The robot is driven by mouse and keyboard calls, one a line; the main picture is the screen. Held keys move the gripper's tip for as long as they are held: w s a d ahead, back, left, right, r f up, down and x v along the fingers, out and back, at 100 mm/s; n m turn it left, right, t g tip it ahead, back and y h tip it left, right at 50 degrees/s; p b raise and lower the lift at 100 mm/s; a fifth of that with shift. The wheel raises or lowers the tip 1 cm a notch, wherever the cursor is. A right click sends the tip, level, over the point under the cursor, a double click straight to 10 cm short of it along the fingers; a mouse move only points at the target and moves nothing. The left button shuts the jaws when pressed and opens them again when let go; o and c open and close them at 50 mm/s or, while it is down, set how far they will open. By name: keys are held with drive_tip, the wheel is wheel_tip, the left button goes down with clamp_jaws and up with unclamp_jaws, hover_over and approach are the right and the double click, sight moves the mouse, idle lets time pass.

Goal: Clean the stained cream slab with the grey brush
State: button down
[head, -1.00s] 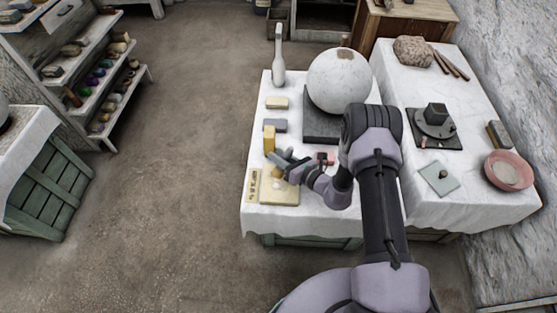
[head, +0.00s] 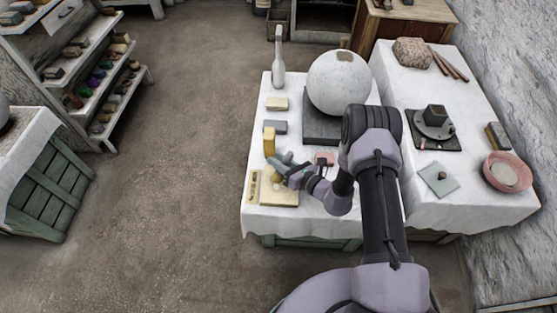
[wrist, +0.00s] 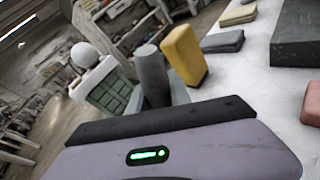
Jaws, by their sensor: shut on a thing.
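The cream slab (head: 284,197) lies flat near the front left of the white-covered table in the head view, with a small brown spot at its upper side. My gripper (head: 281,164) is above its far edge, shut on the grey brush (head: 274,161), which is small and partly hidden there. In the wrist view a dark grey rounded handle (wrist: 151,72) stands up beyond my gripper body. The brush's bristles are hidden, so I cannot tell whether they touch the slab.
A yellow block (head: 269,141) stands upright close behind the brush. A grey block (head: 275,127), a cream block (head: 277,104) and a plaster sphere (head: 338,82) on a dark base are farther back. A reddish block (head: 324,158) is right of my gripper. A narrow marked strip (head: 253,187) borders the slab's left side.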

drive_tip(key=shift+f, duration=0.2)
idle(0.3)
drive_tip(key=shift+s, duration=0.1)
drive_tip(key=shift+s+r, duration=0.1)
drive_tip(key=shift+s, duration=0.55)
drive_tip(key=shift+w+b, duration=0.35)
drive_tip(key=shift+w, duration=1.15)
drive_tip(key=shift+s+p, duration=0.6)
drive_tip(key=shift+s, duration=0.9)
drive_tip(key=shift+w+b, duration=0.4)
drive_tip(key=shift+w, duration=1.1)
